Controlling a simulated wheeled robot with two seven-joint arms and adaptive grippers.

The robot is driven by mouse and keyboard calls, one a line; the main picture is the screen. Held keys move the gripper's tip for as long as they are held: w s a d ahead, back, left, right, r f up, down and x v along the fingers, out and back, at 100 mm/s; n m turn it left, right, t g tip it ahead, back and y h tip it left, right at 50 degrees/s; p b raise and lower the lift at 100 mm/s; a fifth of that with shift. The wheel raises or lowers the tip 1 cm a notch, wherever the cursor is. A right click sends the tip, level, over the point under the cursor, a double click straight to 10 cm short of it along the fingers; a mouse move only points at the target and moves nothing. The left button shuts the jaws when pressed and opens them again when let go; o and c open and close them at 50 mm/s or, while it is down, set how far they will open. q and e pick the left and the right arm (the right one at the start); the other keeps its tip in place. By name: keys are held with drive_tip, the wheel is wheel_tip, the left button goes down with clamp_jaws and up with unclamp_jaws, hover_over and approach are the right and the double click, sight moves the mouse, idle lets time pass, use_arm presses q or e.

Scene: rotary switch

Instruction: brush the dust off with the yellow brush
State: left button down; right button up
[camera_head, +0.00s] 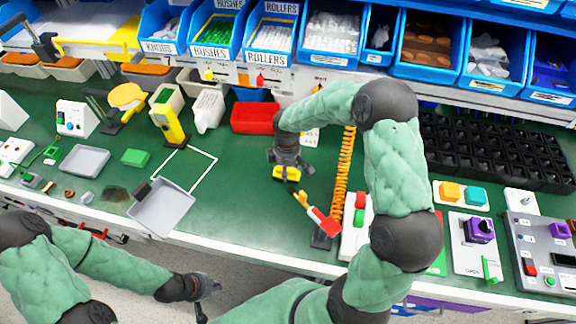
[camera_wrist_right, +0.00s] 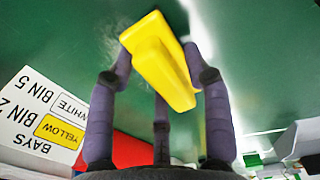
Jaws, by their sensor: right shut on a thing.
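My right gripper (camera_head: 286,165) is shut on the yellow brush (camera_head: 287,175) and holds it over the green table, right of a white outlined rectangle (camera_head: 212,160). In the right wrist view the brush (camera_wrist_right: 165,70) sits between the purple-grey fingers, with its yellow body showing; I cannot make out bristles. A dark brownish patch (camera_head: 115,193), which looks like the dust, lies on the table at the left, beside a tilted grey dustpan (camera_head: 165,210). My left gripper (camera_head: 208,286) hangs low in front of the table's edge; its finger opening is unclear.
A red bin (camera_head: 255,118) stands behind the right gripper. An orange coiled cord (camera_head: 344,180) and a red-and-white tool (camera_head: 322,222) are to its right. A yellow upright device (camera_head: 168,120) and a green block (camera_head: 135,158) are left. Blue bins line the back.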

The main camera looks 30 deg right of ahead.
drive_tip(key=shift+w+a+f, duration=0.1)
drive_tip(key=shift+w+a, duration=0.25)
drive_tip(key=shift+a, duration=0.25)
drive_tip(key=shift+w+d+p, duration=0.5)
drive_tip(key=shift+w+d, duration=0.6)
drive_tip(key=shift+w, duration=0.2)
drive_tip(key=shift+w+d, duration=1.4)
drive_tip(key=shift+w, duration=0.2)
wheel_tip(320, 180, up, 6)
drive_tip(key=p, duration=0.4)
drive_tip(key=shift+p, duration=0.3)
wheel_tip(320, 180, up, 3)
drive_tip(key=shift+r+p, duration=0.1)
drive_tip(key=shift+p, duration=1)
